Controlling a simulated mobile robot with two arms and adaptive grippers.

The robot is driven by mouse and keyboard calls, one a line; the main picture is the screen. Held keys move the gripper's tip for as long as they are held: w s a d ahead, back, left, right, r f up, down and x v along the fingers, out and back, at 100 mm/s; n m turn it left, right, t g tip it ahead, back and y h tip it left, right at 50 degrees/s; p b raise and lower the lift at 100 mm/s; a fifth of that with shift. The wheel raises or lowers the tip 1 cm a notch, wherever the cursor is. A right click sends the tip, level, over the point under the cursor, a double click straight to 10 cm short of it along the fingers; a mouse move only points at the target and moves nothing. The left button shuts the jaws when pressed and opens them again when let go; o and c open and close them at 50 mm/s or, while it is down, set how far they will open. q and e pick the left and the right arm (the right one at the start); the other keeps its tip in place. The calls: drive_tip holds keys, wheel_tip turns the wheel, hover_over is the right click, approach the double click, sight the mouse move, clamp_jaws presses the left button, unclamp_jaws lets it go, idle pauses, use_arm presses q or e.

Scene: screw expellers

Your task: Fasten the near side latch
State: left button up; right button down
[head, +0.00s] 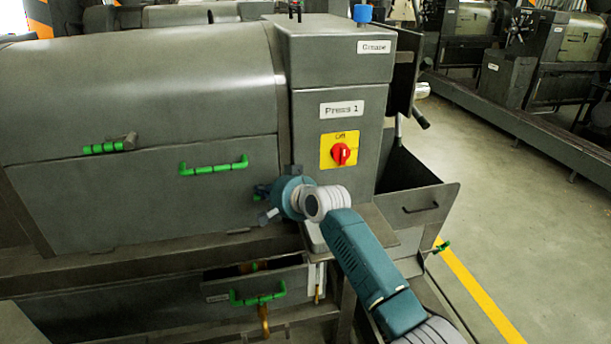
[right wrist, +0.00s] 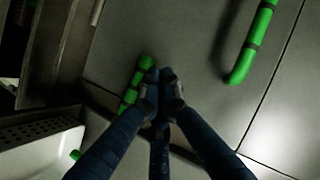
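The press (head: 160,95) has a long lid and a lower front panel (head: 120,200). A green latch handle on a grey bracket (head: 108,145) sits at the panel's left. My right gripper (head: 263,203) is at the panel's right end, below the switch box. In the right wrist view its dark fingers (right wrist: 160,92) come close together beside a short green latch handle (right wrist: 130,90). The fingertips partly cover this handle; whether they grip it is unclear. In the head view this latch is hidden by the gripper. My left gripper is not in view.
A curved green handle (head: 213,167) is on the panel; it also shows in the right wrist view (right wrist: 247,45). A red switch (head: 341,153) is on the box above my right arm. A lower drawer has a green handle (head: 258,297). Free floor lies right (head: 540,220).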

idle(0.5)
drive_tip(key=s+d+r, duration=0.2)
drive_tip(key=s+r, duration=0.6)
drive_tip(key=r, duration=0.1)
drive_tip(key=shift+s+d+r+p, duration=0.2)
drive_tip(key=shift+s+d+p, duration=0.1)
drive_tip(key=shift+d+p, duration=0.1)
drive_tip(key=shift+f, duration=0.15)
